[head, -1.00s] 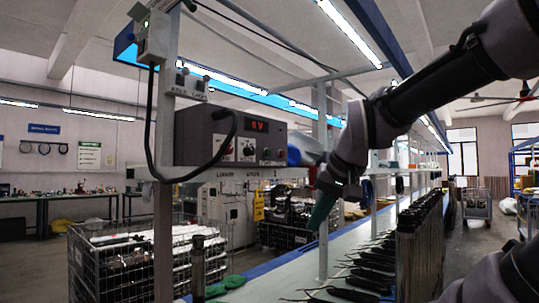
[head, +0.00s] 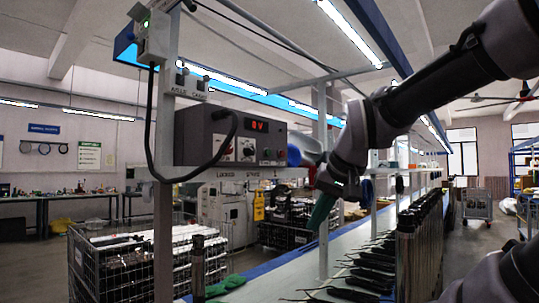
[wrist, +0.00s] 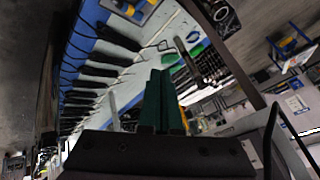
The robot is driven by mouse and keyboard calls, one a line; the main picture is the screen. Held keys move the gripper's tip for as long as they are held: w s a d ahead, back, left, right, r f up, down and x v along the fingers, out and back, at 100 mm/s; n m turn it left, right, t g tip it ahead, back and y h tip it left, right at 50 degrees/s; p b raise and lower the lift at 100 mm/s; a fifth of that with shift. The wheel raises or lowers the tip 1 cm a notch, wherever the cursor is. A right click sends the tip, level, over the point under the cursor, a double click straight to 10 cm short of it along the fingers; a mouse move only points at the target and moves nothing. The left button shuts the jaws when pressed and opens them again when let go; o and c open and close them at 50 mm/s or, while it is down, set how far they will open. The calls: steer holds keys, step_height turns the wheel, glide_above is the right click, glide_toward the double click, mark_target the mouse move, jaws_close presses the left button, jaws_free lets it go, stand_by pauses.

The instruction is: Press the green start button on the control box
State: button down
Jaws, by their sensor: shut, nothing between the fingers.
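The grey control box (head: 205,137) sits on a shelf of the frame at centre left in the head view. Its front has a lit red display, dials and a row of small buttons at the right end. The control box is not identifiable in the wrist view.
A blue-and-white cylinder (head: 306,151) lies just right of the box, between it and my arm. A black cable loops in front of the box's left side. A post (head: 323,110) stands beside my gripper. Dark parts (head: 372,275) line the bench below; a wire cage (head: 95,265) stands left.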

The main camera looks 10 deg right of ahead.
mark_target(268, 153)
stand_by(0.3)
steer(key=w+d+r+n+t+h, duration=0.1)
steer(key=w+r, duration=0.5)
steer(key=w, duration=0.6)
steer(key=w+d+r+n+t+h, duration=0.1)
steer(key=w+d+r+n+t, duration=0.2)
steer(key=w, duration=0.9)
steer(key=w+d+r+n+t+h, duration=0.1)
steer(key=w+d+r+n+t, duration=0.2)
steer(key=w+r, duration=0.6)
steer(key=w+d+n, duration=0.1)
steer(key=w, duration=0.3)
steer(key=shift+d+h, duration=0.4)
steer(key=shift+w, duration=0.15)
steer(key=w+a, duration=0.5)
steer(key=w, duration=0.2)
steer(key=shift+a, duration=0.1)
steer(key=shift+w+a, duration=0.2)
steer(key=shift+w, duration=0.1)
